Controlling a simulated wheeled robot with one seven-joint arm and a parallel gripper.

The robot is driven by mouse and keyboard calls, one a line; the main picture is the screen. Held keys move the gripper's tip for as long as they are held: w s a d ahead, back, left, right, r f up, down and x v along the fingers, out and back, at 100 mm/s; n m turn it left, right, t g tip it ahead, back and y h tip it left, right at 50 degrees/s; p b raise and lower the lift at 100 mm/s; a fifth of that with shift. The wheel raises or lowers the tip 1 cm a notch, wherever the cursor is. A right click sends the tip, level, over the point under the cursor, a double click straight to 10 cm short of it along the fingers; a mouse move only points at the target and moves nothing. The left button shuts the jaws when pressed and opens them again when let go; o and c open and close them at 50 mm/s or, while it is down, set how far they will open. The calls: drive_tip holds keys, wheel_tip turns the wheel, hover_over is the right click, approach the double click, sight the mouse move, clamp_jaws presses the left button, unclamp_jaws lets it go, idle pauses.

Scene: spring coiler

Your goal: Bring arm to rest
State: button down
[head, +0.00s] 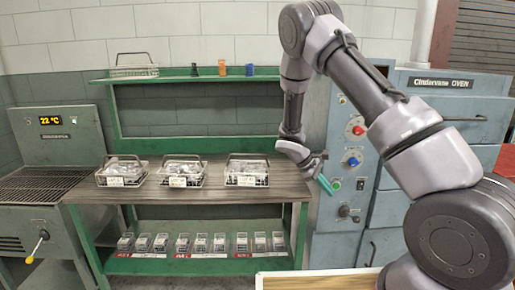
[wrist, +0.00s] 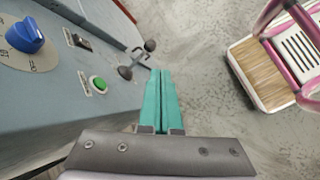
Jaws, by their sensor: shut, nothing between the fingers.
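My arm reaches from the right side of the head view toward the oven's control panel and hangs down in front of it. My gripper (head: 325,185) has teal fingers, which also show in the wrist view (wrist: 159,88). The fingers lie together with nothing between them. They point down, just in front of the panel beside the green button (head: 336,185). In the wrist view the green button (wrist: 98,84) is left of the fingers, and a dark knobbed handle (wrist: 137,60) is just past them on the left. I cannot tell whether the fingers touch anything.
The blue-grey oven (head: 390,130) stands close behind my arm. A green workbench (head: 110,185) with several wire baskets is to its left. A wooden-edged surface (head: 315,280) is at the bottom.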

drive_tip(key=s+r+m+t+y, duration=0.2)
drive_tip(key=s+r+m+y, duration=0.45)
drive_tip(key=r, duration=0.95)
drive_tip(key=s+r+m+t+y, duration=0.2)
drive_tip(key=s+r+m, duration=0.2)
drive_tip(key=s+r, duration=0.8)
drive_tip(key=s+a+r+m+t+y, duration=0.1)
drive_tip(key=s+r+m+t, duration=0.2)
drive_tip(key=s+r, duration=0.3)
wheel_tip(320, 180, up, 4)
drive_tip(key=shift+s+f+m+t, duration=0.2)
drive_tip(key=shift+s+m+t, duration=0.1)
drive_tip(key=shift+m+t, duration=0.15)
drive_tip(key=shift+a+y, duration=0.1)
drive_tip(key=shift+y, duration=0.15)
